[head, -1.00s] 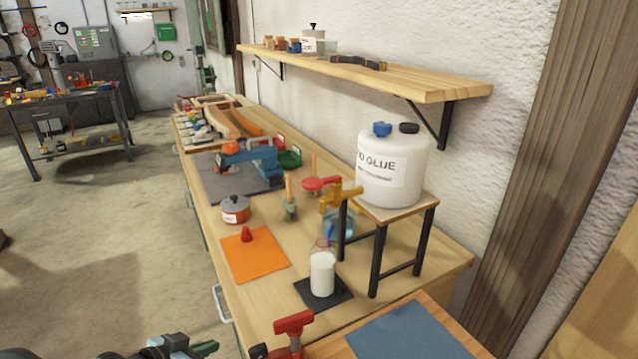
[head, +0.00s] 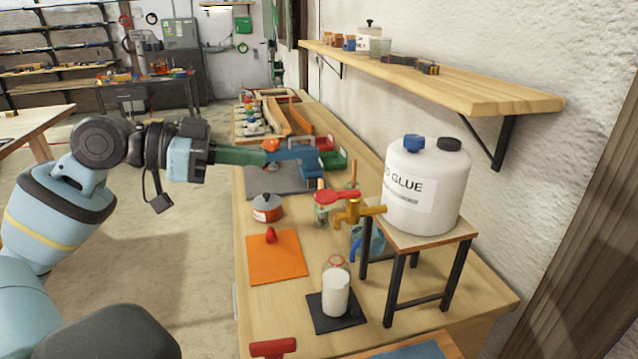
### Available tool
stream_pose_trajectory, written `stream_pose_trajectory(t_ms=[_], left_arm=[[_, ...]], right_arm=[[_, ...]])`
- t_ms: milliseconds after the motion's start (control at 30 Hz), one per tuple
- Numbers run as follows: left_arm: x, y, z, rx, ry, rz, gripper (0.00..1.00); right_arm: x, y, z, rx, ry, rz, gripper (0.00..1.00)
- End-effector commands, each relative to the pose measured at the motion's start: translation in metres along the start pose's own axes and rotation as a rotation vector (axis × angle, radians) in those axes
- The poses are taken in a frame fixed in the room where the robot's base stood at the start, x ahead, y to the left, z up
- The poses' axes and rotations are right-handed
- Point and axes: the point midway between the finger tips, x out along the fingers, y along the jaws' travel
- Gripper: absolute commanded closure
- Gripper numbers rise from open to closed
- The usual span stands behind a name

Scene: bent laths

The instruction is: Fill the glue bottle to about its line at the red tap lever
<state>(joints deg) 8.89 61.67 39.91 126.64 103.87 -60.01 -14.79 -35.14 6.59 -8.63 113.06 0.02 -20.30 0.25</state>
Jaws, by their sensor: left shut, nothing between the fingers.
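The glue bottle (head: 336,294) stands upright on a black mat (head: 318,314), white in its lower part, with a clear top and a reddish ring near the shoulder. The white appears to end a little below that ring. The brass tap (head: 354,212) of the white glue tank (head: 440,202) is above it. The red tap lever (head: 337,195) lies across the tap's top. No stream shows between spout and bottle. My left gripper (head: 262,156) is shut and empty, over the far bench, well left of and beyond the lever. My right gripper is out of view.
The tank stands on a small black-legged stand (head: 400,290). A blue jug (head: 370,242) is behind the bottle. A red cone (head: 271,235) on an orange sheet (head: 272,262) and a red-brown pot (head: 267,208) lie left. A shelf (head: 450,88) overhangs the back.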

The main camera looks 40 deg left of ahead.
Motion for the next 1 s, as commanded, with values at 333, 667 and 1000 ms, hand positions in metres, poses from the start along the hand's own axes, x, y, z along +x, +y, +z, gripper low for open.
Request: stream_pose_trajectory(t_ms=[333,667,1000], left_arm=[[0.002,0.0,0.001,-0.001,-0.001,0.0,1.0],[0.038,-0.001,0.002,0.001,-0.006,0.0,1.0],[0.076,-0.001,0.004,-0.001,-0.008,-0.001,1.0]], right_arm=[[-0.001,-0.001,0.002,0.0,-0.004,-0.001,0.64],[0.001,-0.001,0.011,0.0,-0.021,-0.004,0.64],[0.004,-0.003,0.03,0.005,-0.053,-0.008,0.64]])
